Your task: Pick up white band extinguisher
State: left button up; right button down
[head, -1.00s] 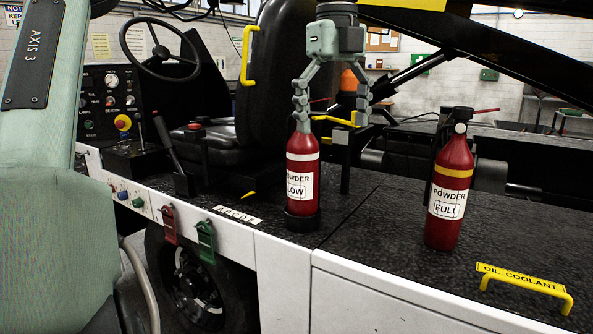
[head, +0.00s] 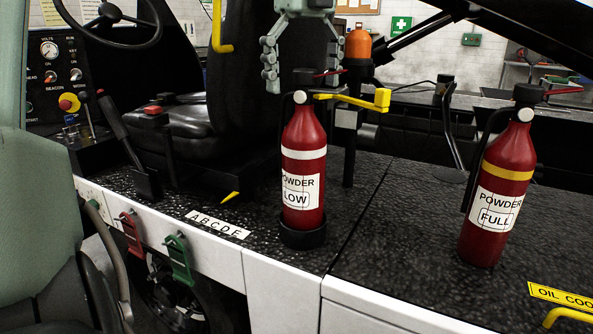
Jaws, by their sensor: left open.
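The white band extinguisher (head: 303,185) is a red cylinder with a white band and a label reading POWDER LOW. It stands upright in a black cup-like base (head: 303,236) on the dark deck, with a black valve head and red lever on top. My left gripper (head: 300,78) is open and empty at the top of the picture, fingers pointing down. Its fingertips are close to the valve head; I cannot tell how far apart they are in depth. My right gripper is not in view.
A second red extinguisher with a yellow band (head: 497,190), labelled POWDER FULL, stands to the right. A yellow handle (head: 563,317) is at bottom right. A black seat (head: 190,128), a yellow lever (head: 380,100) and an orange beacon (head: 358,46) are nearby. Deck between the extinguishers is clear.

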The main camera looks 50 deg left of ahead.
aim_at(304, 123)
pick_arm(q)
jog(key=shift+a+f, duration=0.1)
jog(key=shift+f, duration=0.05)
notch_tip(304, 123, down, 7)
jog(key=shift+f, duration=0.2)
jog(key=c, duration=1.8)
jog(key=shift+r, duration=0.1)
jog(key=shift+c, duration=0.9)
